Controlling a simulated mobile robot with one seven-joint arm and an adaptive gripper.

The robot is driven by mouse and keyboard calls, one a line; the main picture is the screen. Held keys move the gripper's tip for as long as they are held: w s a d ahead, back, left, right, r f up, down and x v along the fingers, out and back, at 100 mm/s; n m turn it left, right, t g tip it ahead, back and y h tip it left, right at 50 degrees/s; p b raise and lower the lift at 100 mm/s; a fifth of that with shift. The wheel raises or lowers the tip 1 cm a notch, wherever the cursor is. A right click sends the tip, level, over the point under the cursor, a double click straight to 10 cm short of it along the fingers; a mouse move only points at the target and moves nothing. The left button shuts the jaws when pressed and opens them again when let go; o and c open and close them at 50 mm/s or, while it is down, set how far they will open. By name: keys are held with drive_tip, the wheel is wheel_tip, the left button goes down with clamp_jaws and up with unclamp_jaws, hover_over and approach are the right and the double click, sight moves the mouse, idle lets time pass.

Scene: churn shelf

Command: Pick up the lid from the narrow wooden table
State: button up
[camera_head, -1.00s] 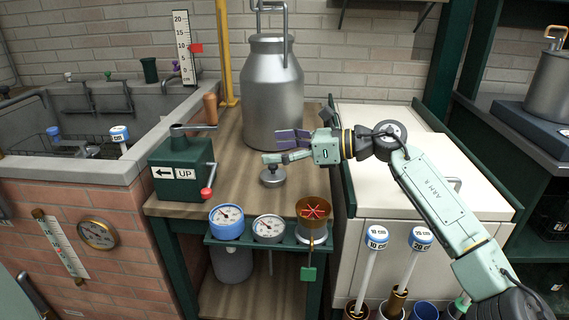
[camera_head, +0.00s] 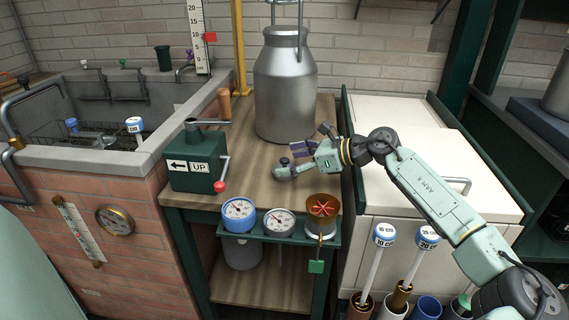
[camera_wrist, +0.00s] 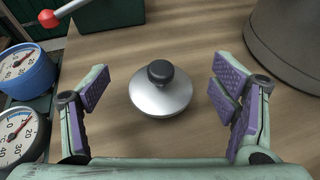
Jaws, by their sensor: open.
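The lid (camera_wrist: 160,95) is a small silver disc with a dark round knob. It lies on the narrow wooden table (camera_head: 235,205), knob up. In the head view the lid (camera_head: 285,170) is partly covered by my gripper (camera_head: 298,160). In the wrist view my gripper (camera_wrist: 160,120) is open, with one purple-padded finger to the left of the lid and the other to the right. There is a gap between each finger and the lid, and nothing is held.
A large metal milk can (camera_head: 286,95) stands behind the lid. A green box with a crank (camera_head: 197,160) stands to the left. Bare table lies around the lid.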

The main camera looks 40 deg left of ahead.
drive_tip(key=shift+s+a+f, duration=0.1)
drive_tip(key=shift+a+f, duration=0.15)
drive_tip(key=shift+a, duration=0.15)
drive_tip(key=c, duration=1.7)
